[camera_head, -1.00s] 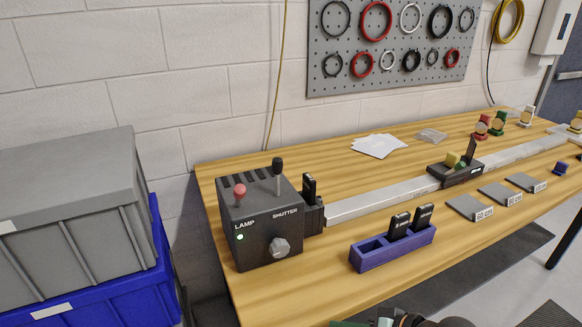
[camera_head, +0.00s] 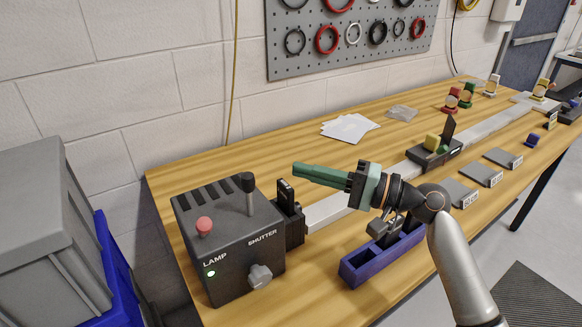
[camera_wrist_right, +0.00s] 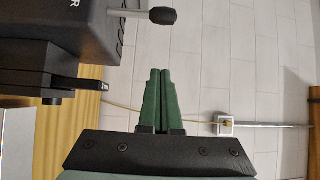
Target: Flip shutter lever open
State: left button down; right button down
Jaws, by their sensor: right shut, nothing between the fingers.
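The black lamp box (camera_head: 228,252) sits at the near left end of the wooden table. Its shutter lever (camera_head: 249,194), a metal stalk with a black knob, stands upright on top behind the SHUTTER label. A red-knobbed lamp lever (camera_head: 204,226) is to its left, and a green light glows on the front. My right gripper (camera_head: 297,170) has green fingers, shut and empty, pointing left toward the lever and apart from it. In the right wrist view the closed fingers (camera_wrist_right: 160,76) are below the lever's black knob (camera_wrist_right: 163,16). My left gripper is not in view.
A black slide holder (camera_head: 290,212) stands at the box's right side, by the pale rail (camera_head: 330,207). A blue slotted rack (camera_head: 362,267) lies under my right arm. White papers (camera_head: 348,128) lie behind. Grey and blue bins stand left of the table.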

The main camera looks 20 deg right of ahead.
aim_at(249, 195)
jog(key=w+a+p, duration=0.1)
jog(key=a, duration=0.1)
jog(key=a+p, duration=0.1)
jog(key=a, duration=0.2)
jog(key=w+a+p, duration=0.1)
jog(key=a, duration=0.1)
jog(key=shift+w+a+r, duration=0.2)
jog(key=shift+w+a, duration=0.05)
jog(key=shift+w, duration=0.05)
jog(key=shift+s+a+f, duration=0.1)
jog(key=shift+s+a, duration=0.1)
jog(key=shift+s, duration=0.2)
